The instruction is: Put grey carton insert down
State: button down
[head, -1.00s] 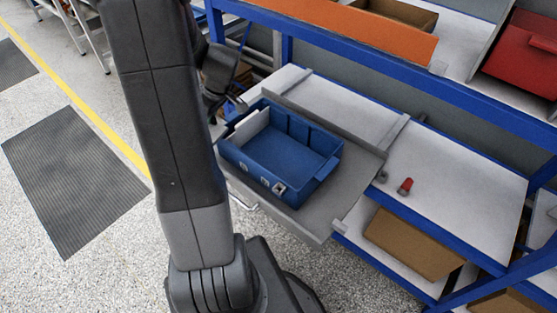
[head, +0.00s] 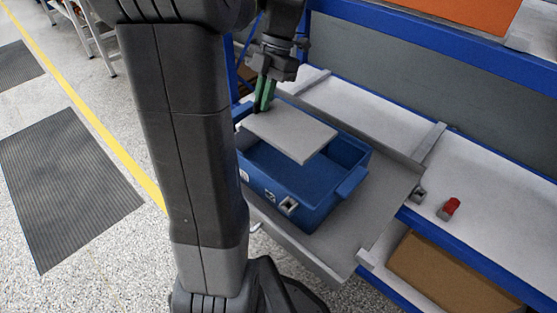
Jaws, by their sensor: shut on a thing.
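The grey carton insert (head: 290,134) is a flat, thin, light grey panel. It is held above the blue bin (head: 318,205), tilted to nearly flat, and covers the back left part of the bin's opening. My gripper (head: 263,100) has green fingers and is shut on the insert at its far left edge. The contact itself is partly hidden. The bin's front wall and much of its inside floor show in front of the insert.
The bin stands on a grey pull-out tray (head: 375,215) with free room to its right. A red-capped part (head: 449,208) lies on the white shelf (head: 485,215) at right. A cardboard box (head: 445,270) is below. A blue beam and grey back panel stand behind.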

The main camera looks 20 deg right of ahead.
notch_tip(320, 180, down, 16)
jog(key=b, duration=0.4)
jog(key=shift+f+b, duration=0.25)
jog(key=shift+b, duration=0.1)
jog(key=c, duration=2)
grip_release()
jog(key=shift+f, duration=0.1)
jog(key=o, duration=0.5)
jog(key=shift+c, duration=0.2)
jog(key=p+v, duration=0.2)
jog(key=v, duration=0.5)
jog(key=shift+r+p, duration=0.4)
jog(key=shift+d, duration=0.1)
